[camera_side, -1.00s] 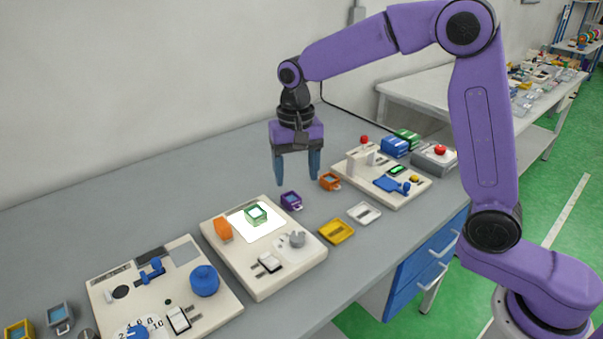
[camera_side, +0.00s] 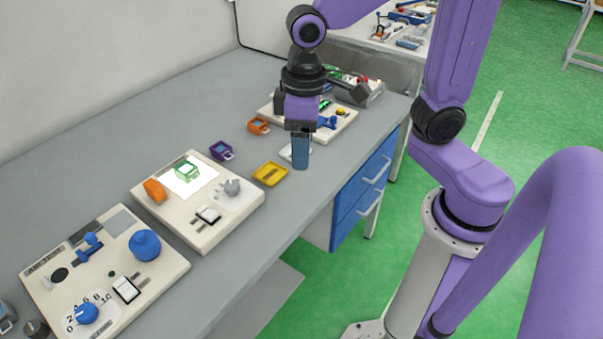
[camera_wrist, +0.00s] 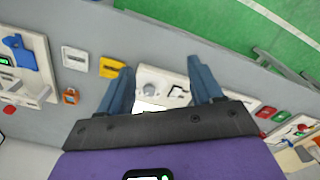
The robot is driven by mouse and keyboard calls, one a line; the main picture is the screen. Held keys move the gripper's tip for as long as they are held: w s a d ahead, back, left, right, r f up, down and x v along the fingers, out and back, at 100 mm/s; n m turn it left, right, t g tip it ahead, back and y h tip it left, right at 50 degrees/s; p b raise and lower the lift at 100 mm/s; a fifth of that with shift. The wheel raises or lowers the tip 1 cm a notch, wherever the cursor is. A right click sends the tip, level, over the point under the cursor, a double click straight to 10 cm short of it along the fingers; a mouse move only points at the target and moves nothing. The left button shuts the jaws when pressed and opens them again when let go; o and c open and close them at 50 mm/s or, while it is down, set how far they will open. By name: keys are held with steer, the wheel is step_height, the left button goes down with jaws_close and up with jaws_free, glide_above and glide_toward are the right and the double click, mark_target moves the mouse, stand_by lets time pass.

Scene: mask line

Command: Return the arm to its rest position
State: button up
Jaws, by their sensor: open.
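My gripper (camera_side: 301,160) hangs over the right front part of the grey bench (camera_side: 170,115), pointing down. In the side view its fingers line up and hide part of a small white tray (camera_side: 287,153) behind them. In the wrist view my gripper (camera_wrist: 163,85) shows two blue fingers set well apart, with nothing held between them. The middle panel (camera_wrist: 155,80) appears between and beyond the fingers there. A green block (camera_side: 187,172) sits on the white lit area of that panel, apart from my gripper.
An orange block (camera_side: 154,190) is on the middle panel. A purple holder (camera_side: 221,150), an orange holder (camera_side: 258,125) and a yellow tray (camera_side: 269,173) lie nearby. A nearer panel has a blue knob (camera_side: 145,245). Blue drawers (camera_side: 358,190) are under the bench edge.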

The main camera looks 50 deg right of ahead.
steer(key=s+d+f+n, duration=0.1)
steer(key=s+d+n, duration=0.2)
steer(key=s, duration=0.3)
steer(key=s+d+f+n, duration=0.1)
steer(key=s+d+n, duration=0.2)
steer(key=s, duration=0.3)
steer(key=shift+s+d+n, duration=0.3)
steer(key=shift+s, duration=0.05)
